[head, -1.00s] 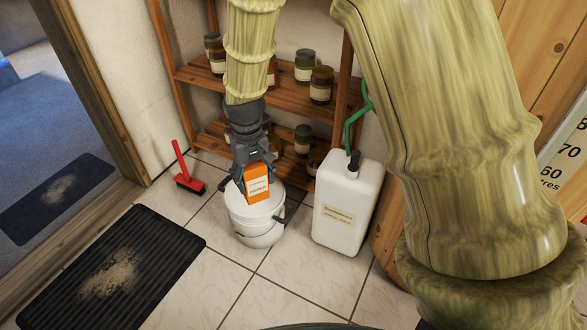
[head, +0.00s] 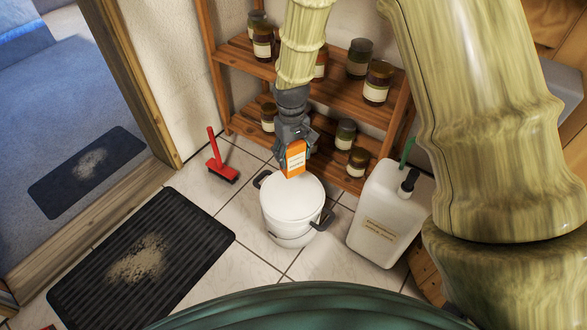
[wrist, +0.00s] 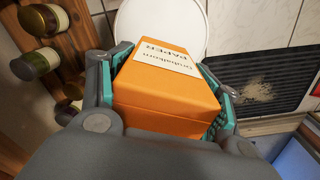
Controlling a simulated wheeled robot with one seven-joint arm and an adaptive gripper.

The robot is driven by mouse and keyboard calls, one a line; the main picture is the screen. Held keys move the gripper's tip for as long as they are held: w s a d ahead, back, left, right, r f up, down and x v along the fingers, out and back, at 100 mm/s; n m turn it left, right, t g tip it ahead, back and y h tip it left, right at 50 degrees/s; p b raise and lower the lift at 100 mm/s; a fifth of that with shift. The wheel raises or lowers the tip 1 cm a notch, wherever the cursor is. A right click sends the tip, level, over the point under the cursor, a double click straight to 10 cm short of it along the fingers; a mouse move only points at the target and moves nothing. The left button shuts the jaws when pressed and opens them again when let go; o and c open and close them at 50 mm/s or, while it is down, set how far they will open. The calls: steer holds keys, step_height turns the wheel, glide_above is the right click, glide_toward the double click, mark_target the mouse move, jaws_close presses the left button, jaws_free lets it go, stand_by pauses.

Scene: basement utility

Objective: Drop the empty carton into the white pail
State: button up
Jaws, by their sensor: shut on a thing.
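The orange carton (head: 293,158) with a white label is held in my gripper (head: 294,150). In the wrist view the carton (wrist: 165,90) sits between the two teal-padded fingers, label side up toward the camera. The white pail (head: 291,215) stands on the tiles, with dark handles at its sides. Its top looks closed by a flat white lid (head: 292,196). In the head view the carton appears at the pail's far edge; I cannot tell its exact height above it. In the wrist view the white round top (wrist: 165,22) shows beyond the carton.
A white jerrycan (head: 385,222) stands right of the pail. A wooden shelf (head: 235,50) with several jars is behind. A red brush (head: 218,160) lies left of the pail. A dark ribbed mat (head: 190,225) with a sandy patch lies at front left.

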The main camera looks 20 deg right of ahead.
mark_target(294, 162)
step_height(294, 162, down, 12)
steer(key=w+d+n+p, duration=0.1)
steer(key=n+p, duration=0.2)
steer(key=n, duration=0.1)
steer(key=shift+w+n, duration=0.2)
steer(key=shift+n, duration=0.1)
step_height(294, 162, down, 6)
steer(key=b, duration=0.6)
steer(key=o, duration=1.1)
steer(key=shift+r, duration=0.15)
step_height(294, 162, up, 12)
steer(key=shift+f, duration=0.1)
